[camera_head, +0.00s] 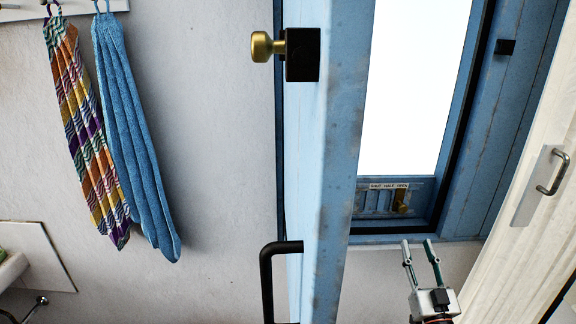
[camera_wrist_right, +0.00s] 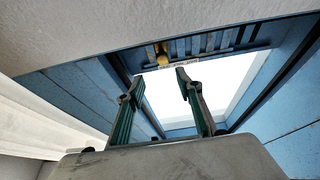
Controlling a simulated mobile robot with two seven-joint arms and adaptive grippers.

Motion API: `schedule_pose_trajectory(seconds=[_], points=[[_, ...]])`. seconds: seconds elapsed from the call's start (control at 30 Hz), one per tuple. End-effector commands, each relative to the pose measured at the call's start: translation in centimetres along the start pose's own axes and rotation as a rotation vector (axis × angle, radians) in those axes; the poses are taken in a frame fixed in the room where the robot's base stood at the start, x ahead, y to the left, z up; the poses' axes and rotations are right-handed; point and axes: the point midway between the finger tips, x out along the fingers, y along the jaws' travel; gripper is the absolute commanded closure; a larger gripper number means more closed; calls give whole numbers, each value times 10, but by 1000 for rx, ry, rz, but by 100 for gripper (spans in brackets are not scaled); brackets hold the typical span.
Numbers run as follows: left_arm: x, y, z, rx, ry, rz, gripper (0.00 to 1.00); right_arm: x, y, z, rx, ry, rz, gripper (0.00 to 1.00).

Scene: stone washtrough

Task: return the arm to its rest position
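My right gripper (camera_head: 420,252) is at the lower right of the head view, below the blue window frame. Its two fingers point up, stand apart and hold nothing. In the right wrist view the right gripper (camera_wrist_right: 158,82) also shows its two green fingers apart, with the bright window opening between and beyond them. The fingers appear clear of the frame. My left gripper is not in view.
A blue door (camera_head: 322,170) with a brass knob (camera_head: 262,47) and a black handle (camera_head: 267,280) stands left of the gripper. The window vent has a brass knob (camera_head: 401,200). A pale door (camera_head: 535,200) is at right. Two towels (camera_head: 135,140) hang at left.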

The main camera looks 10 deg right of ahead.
Motion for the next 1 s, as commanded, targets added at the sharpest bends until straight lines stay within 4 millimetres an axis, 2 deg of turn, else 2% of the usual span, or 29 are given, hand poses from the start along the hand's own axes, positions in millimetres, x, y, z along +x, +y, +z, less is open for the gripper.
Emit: schedule_pose_trajectory(seconds=[0.07,0.17,0.27,0.4,0.47,0.5,0.6,0.7,0.8,0.9,1.0], points=[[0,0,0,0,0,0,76,-4,-6,5,-4,-20,-11,64],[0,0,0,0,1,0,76,-22,-26,24,-20,-100,-49,64],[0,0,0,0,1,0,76,-56,-60,54,-47,-235,-117,64],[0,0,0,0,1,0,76,-126,-115,94,-89,-451,-235,64],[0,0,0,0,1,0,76,-159,-136,107,-104,-538,-287,64],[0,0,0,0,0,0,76,-182,-150,114,-115,-594,-321,64],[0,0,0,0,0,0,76,-239,-179,126,-138,-722,-404,64],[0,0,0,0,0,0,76,-287,-202,131,-155,-823,-474,64],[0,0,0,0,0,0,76,-322,-216,132,-165,-892,-525,64],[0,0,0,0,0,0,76,-342,-224,131,-172,-931,-555,64],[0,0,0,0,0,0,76,-348,-227,131,-174,-944,-566,64]])
